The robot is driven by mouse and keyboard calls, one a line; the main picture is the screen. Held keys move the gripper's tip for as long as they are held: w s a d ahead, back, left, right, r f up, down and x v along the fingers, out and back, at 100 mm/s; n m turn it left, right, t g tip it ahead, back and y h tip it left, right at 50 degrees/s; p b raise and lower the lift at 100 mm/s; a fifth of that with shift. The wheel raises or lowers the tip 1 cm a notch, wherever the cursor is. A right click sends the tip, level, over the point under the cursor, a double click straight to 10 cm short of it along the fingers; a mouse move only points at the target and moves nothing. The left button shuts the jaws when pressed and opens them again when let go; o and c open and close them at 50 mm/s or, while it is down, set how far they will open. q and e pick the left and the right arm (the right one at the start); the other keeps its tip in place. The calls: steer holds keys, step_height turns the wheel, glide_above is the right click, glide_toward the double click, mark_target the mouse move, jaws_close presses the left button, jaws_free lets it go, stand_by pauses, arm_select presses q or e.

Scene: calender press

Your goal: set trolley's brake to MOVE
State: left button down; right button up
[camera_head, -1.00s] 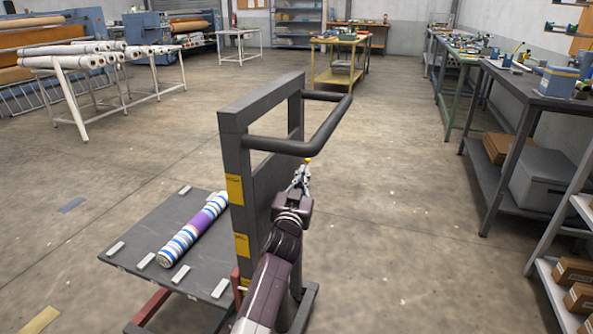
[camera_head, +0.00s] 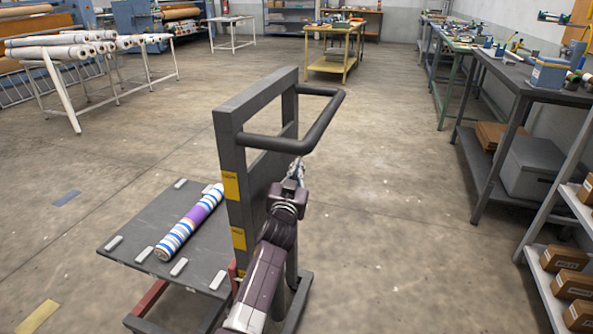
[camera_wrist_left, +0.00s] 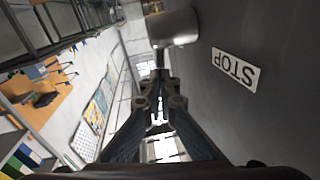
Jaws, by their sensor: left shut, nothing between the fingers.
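The trolley (camera_head: 226,130) is a dark grey upright frame with a tube handle (camera_head: 322,122) and a low flat deck (camera_head: 130,232). My left gripper (camera_head: 297,168) is beside the upright panel, on its near right side and below the handle. In the left wrist view my left gripper (camera_wrist_left: 158,112) is shut and empty, its fingertips together. A grey panel with an upside-down STOP label (camera_wrist_left: 234,68) stands on the right there. A round metal stub (camera_wrist_left: 174,27) juts from that panel beyond the fingertips. I cannot tell the brake's setting. My right gripper is out of view.
A striped blue, white and purple roll (camera_head: 190,222) lies on the deck. Dark workbenches (camera_head: 520,85) and a shelf of boxes (camera_head: 565,285) line the right side. A yellow table (camera_head: 333,50) stands at the back. The floor right of the trolley is clear.

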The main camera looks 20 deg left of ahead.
arm_select(q)
steer(key=shift+s+d+f, duration=0.1)
steer(key=shift+f, duration=0.3)
